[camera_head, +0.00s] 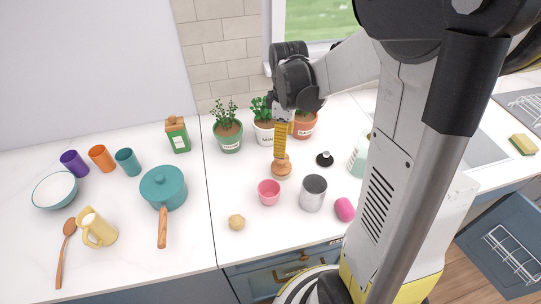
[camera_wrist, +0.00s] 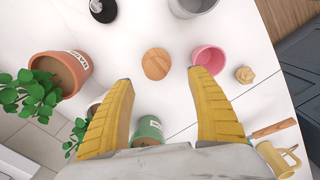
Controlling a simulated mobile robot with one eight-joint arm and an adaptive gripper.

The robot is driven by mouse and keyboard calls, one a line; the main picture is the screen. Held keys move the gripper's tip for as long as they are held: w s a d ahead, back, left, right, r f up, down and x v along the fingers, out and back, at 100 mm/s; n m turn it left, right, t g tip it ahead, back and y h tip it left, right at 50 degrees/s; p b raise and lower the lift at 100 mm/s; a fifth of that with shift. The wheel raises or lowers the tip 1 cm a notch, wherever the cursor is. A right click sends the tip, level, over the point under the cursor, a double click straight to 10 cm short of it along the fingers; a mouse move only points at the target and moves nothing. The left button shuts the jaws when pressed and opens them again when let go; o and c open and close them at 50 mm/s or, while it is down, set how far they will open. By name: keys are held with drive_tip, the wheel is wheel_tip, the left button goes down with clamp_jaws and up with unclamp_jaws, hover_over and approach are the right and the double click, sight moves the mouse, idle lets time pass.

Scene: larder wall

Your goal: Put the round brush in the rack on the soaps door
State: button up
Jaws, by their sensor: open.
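The round brush (camera_head: 281,169), wooden with a rounded top, stands on the white counter in front of the potted herbs. In the wrist view its round wooden top (camera_wrist: 156,64) lies just beyond and between my fingertips. My gripper (camera_head: 281,155) points down over the brush, its yellow fingers open and nothing held between them. The wrist view shows both spread fingers (camera_wrist: 158,76). The head view does not settle whether the tips reach beside the brush. A white wire rack (camera_head: 512,254) is on an open blue door (camera_head: 480,235) at the lower right.
A pink cup (camera_head: 269,191), grey metal canister (camera_head: 313,194), black-knobbed item (camera_head: 324,158) and pink object (camera_head: 345,209) stand near the brush. Potted herbs (camera_head: 228,137) are close behind. A teal pot (camera_head: 163,188) is left. My arm hides part of the right counter.

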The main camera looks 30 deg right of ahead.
wheel_tip(320, 180, down, 3)
drive_tip(key=shift+d+f+b, duration=0.1)
drive_tip(key=shift+d+b, duration=0.05)
drive_tip(key=shift+b, duration=0.2)
drive_tip(key=f, duration=0.2)
drive_tip(key=f+b, duration=0.2)
drive_tip(key=f, duration=0.1)
drive_tip(key=shift+w+d+f, duration=0.1)
drive_tip(key=shift+w+f, duration=0.25)
drive_tip(key=shift+w, duration=0.05)
drive_tip(key=shift+r, duration=0.1)
drive_tip(key=c, duration=1.4)
drive_tip(key=shift+r, duration=0.5)
drive_tip(key=r+p, duration=0.1)
drive_tip(key=r, duration=0.1)
drive_tip(key=d+r+p, duration=0.1)
drive_tip(key=r, duration=0.1)
drive_tip(key=shift+d, duration=0.1)
drive_tip(key=d+r, duration=0.2)
drive_tip(key=d, duration=0.1)
drive_tip(key=d+r+p, duration=0.1)
drive_tip(key=d+r, duration=0.1)
drive_tip(key=d, duration=0.2)
drive_tip(key=d+r+p, duration=0.1)
drive_tip(key=d+r, duration=0.1)
drive_tip(key=d, duration=0.1)
drive_tip(key=shift+s+d, duration=0.1)
drive_tip(key=shift+d, duration=0.1)
